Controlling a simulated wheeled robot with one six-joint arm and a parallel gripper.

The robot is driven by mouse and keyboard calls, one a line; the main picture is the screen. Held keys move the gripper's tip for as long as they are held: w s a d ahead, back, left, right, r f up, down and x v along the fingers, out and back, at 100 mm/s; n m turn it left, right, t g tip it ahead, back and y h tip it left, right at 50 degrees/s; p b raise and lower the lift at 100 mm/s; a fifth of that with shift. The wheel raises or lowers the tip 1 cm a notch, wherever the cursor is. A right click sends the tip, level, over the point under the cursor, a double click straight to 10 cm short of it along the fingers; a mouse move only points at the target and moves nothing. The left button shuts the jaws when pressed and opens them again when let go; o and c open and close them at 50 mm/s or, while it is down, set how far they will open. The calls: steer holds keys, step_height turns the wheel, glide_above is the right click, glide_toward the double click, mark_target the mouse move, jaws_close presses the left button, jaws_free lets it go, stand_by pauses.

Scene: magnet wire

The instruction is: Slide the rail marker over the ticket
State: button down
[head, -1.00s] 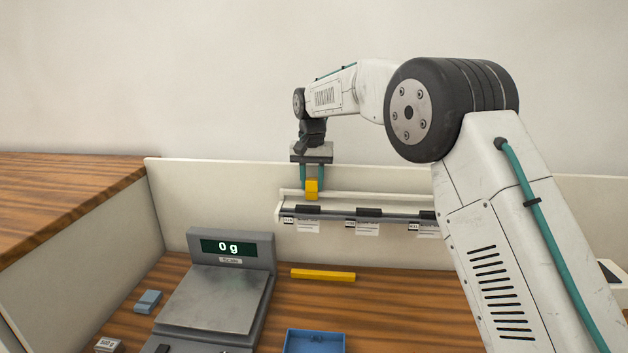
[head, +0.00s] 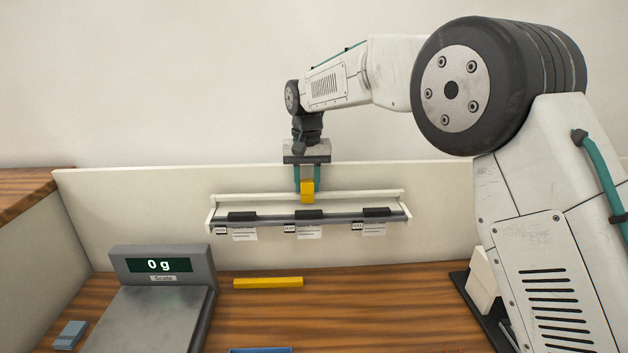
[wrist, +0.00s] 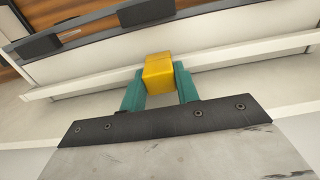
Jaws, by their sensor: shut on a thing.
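The yellow rail marker (head: 307,192) is at the white rail's back edge, above the middle black clip (head: 309,214). My gripper (head: 308,184) points down and is shut on it; the wrist view shows the marker (wrist: 158,72) between its two teal fingers. Three white tickets hang below the clips: left (head: 244,235), middle (head: 308,233) and right (head: 374,230). The marker is roughly in line with the middle ticket. Their print is too small to read. I cannot tell whether the marker touches the rail.
The white rail (head: 408,207) is on a low cream panel (head: 120,210). Below it, a yellow bar (head: 268,283) lies on the wooden desk. A grey scale (head: 150,310) reading 0 g stands at left, beside a small blue block (head: 69,334). A blue tray edge (head: 260,350) shows at the bottom.

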mark_target(307, 180)
steer(key=c, duration=1)
jaws_free()
steer(key=shift+c, duration=0.2)
steer(key=shift+r, duration=0.1)
step_height(307, 180, up, 8)
steer(key=shift+f, duration=0.15)
steer(key=shift+w, duration=0.1)
steer(key=s+d+f, duration=0.1)
steer(key=s+d, duration=1)
steer(key=s, duration=0.3)
steer(key=s+d+f+m+t, duration=0.1)
steer(key=s+d+f, duration=0.1)
steer(key=s+d, duration=0.9)
steer(key=s+d+f, duration=0.1)
steer(key=s+d, duration=1)
steer(key=s, duration=0.8)
steer(key=shift+f, duration=0.25)
